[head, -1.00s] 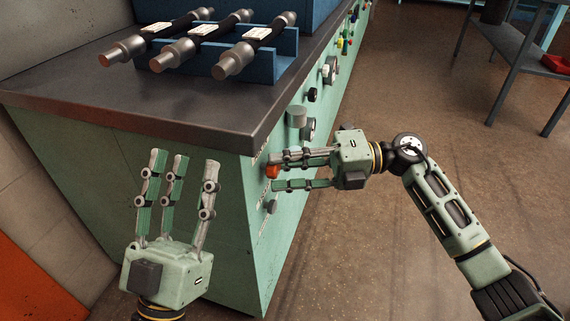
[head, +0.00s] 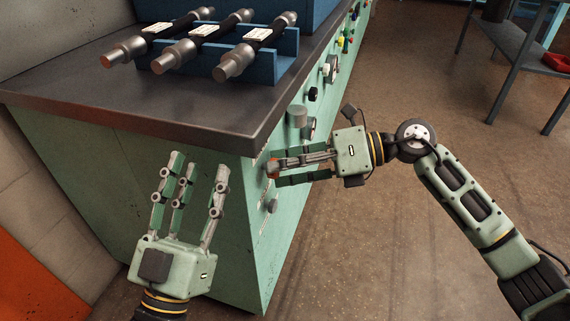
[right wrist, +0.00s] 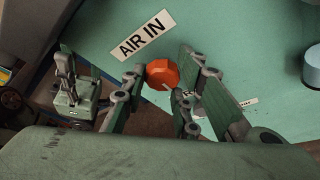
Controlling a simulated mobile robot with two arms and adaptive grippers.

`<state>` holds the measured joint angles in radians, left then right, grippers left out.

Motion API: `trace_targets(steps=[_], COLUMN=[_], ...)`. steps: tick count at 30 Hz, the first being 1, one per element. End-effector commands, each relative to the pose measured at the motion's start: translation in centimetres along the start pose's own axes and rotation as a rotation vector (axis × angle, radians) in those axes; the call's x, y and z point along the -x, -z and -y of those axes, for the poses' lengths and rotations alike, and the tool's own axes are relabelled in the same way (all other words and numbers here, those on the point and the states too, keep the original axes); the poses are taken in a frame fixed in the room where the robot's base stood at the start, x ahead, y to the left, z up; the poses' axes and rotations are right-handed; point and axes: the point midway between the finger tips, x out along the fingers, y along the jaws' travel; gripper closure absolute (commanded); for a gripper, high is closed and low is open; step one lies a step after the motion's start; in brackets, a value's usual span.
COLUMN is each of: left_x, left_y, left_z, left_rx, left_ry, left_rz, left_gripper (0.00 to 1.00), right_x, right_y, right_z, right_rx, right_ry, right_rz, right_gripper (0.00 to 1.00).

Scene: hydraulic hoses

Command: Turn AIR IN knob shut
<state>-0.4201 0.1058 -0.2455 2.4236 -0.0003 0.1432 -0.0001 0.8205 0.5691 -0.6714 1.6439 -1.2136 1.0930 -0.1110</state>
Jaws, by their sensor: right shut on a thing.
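The AIR IN knob (right wrist: 162,73) is orange-red and sits on the green cabinet panel below a white AIR IN label (right wrist: 143,36) in the right wrist view. In the head view the knob (head: 272,167) is partly hidden by my right gripper's fingers. My right gripper (head: 278,168) is shut on the knob, with its fingers on either side of it; they also show in the right wrist view (right wrist: 155,88). My left gripper (head: 197,172) is open and empty, fingers up, in front of the cabinet's near end.
The green cabinet (head: 190,180) has a dark worktop (head: 140,100) whose edge lies just above my right gripper. A blue rack (head: 215,60) with several hoses stands on top. More knobs and gauges (head: 311,95) line the panel. The floor (head: 400,80) to the right is clear up to a shelf (head: 520,50).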

Motion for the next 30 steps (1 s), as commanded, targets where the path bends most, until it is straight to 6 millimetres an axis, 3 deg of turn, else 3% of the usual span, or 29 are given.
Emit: trace_targets(steps=[14, 15, 18, 30], left_x=[-0.02, -0.02, -0.01, 0.0], left_y=[-0.06, -0.06, -0.07, 0.0], left_z=[0.03, 0.03, 0.03, 0.03], left_rx=[0.0, 0.0, 0.0, -0.001], left_ry=[0.0, 0.0, 0.001, 0.0], left_rz=[0.005, 0.005, 0.005, 0.004], left_gripper=[0.6, 0.6, 0.6, 0.6], right_x=[-0.03, -0.04, -0.05, 0.57], right_y=[-0.2, -0.19, -0.15, 0.0], right_z=[-0.63, -0.63, -0.57, -0.15], right_rx=[0.02, 0.019, 0.018, 0.012], right_ry=[-0.006, -0.006, -0.006, 0.002], right_rz=[0.0, 0.0, 0.0, -0.001], right_gripper=[0.99, 0.7, 0.61, 0.59])
